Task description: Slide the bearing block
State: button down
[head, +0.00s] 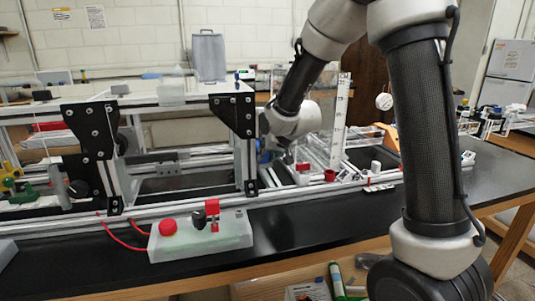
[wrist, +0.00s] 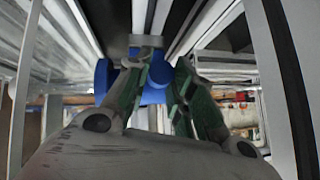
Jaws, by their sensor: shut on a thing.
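The bearing block appears as a blue part (wrist: 103,80) in the middle of the wrist view, below a light metal bar. My gripper (wrist: 163,62) has its green-padded fingers closed around the blue part, which shows on both sides of and between the fingers. In the head view my gripper (head: 270,150) reaches in just right of a black upright plate (head: 236,113) of the extrusion frame. Only a small bit of blue shows there, and the fingertips are mostly hidden.
Aluminium rails (head: 300,195) run along the bench. A control box (head: 200,236) with a red button stands in front. A white upright strip (head: 340,120) and small red and white parts stand right of my gripper. Bare black bench (head: 330,222) lies in front.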

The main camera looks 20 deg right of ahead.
jog(key=shift+w, duration=0.3)
jog(key=c, duration=1.2)
grip_release()
jog(key=v, duration=1.2)
jog(key=shift+s, duration=0.1)
